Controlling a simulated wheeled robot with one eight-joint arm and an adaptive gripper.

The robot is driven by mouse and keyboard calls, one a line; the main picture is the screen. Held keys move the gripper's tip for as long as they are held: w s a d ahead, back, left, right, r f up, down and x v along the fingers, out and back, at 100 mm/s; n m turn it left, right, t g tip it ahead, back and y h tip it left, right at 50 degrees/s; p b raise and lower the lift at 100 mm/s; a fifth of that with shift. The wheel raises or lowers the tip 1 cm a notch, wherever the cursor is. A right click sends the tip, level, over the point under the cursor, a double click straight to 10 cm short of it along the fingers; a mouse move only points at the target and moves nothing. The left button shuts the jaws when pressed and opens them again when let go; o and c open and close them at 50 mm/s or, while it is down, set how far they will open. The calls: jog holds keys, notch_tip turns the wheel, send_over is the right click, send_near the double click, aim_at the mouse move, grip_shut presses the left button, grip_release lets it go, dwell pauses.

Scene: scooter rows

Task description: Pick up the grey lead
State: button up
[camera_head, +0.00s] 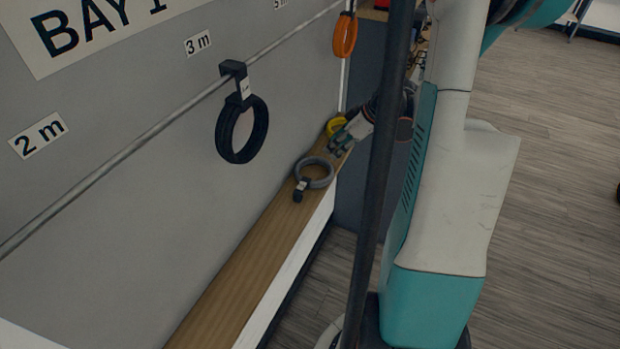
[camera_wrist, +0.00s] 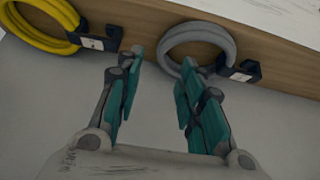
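The grey lead (camera_head: 315,172) is a coiled ring with a dark connector, lying on the wooden shelf (camera_head: 245,262). It also shows in the wrist view (camera_wrist: 197,38), with its dark plug and white label to its right.
A yellow coil (camera_wrist: 38,38) lies left of the grey one on the same shelf (camera_wrist: 145,14). A black coil (camera_head: 242,130) and an orange coil (camera_head: 345,35) hang from the wall rail (camera_head: 130,157).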

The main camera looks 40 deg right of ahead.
aim_at(322, 158)
jog(key=b+x, duration=0.3)
jog(key=x, duration=0.4)
jog(key=shift+a+f, duration=0.15)
jog(key=shift+a, duration=0.05)
grip_shut()
